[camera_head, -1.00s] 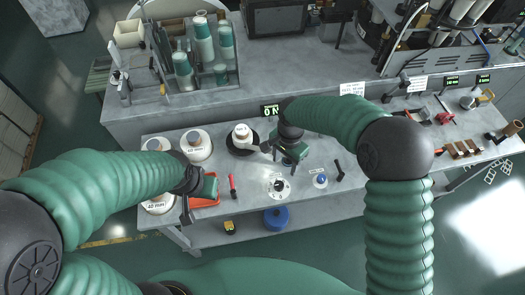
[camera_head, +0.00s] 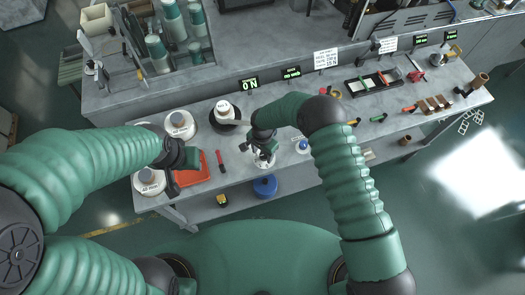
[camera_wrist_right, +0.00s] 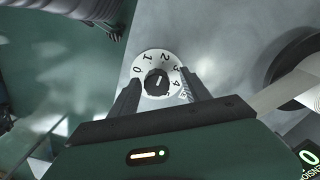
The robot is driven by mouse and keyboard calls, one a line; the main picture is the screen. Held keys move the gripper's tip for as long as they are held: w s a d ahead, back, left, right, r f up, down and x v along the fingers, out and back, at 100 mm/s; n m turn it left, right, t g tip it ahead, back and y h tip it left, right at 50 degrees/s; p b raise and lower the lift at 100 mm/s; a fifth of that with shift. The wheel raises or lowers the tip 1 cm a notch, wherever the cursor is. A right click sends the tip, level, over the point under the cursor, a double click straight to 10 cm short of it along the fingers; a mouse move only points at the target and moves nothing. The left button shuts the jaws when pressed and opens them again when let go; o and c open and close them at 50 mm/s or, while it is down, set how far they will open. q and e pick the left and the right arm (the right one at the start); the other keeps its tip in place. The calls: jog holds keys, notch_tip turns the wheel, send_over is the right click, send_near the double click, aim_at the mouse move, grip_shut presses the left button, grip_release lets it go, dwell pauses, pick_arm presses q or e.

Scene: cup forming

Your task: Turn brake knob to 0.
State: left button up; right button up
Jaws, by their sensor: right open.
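The brake knob (camera_wrist_right: 157,84) is a small black knob in the middle of a round white dial (camera_wrist_right: 150,57) marked 0 to 4, seen in the right wrist view. Its light pointer mark seems to face roughly the 2; the exact setting is hard to read. My right gripper (camera_wrist_right: 161,77) is open, its two fingers on either side of the knob and over the dial; I cannot tell contact. In the head view my right gripper (camera_head: 261,150) is over the dial (camera_head: 263,162), which it partly covers. My left gripper (camera_head: 178,168) hangs by the red tray (camera_head: 195,177); its jaws are unclear.
White spools (camera_head: 180,125) stand at the left. A black tray (camera_head: 374,82) lies at the right.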

jog(key=shift+s+d, duration=0.1)
jog(key=shift+d+f, duration=0.1)
jog(key=shift+d, duration=0.15)
jog(key=shift+c, duration=0.4)
jog(key=shift+w+d+f, duration=0.1)
jog(key=shift+w+d, duration=0.05)
jog(key=shift+w, duration=0.05)
jog(key=c, duration=0.5)
jog(key=shift+c, duration=1.1)
jog(key=shift+a, duration=0.25)
grip_shut()
pick_arm(q)
jog(key=shift+w+d, duration=0.1)
jog(key=shift+d, duration=0.3)
jog(key=shift+d, duration=0.1)
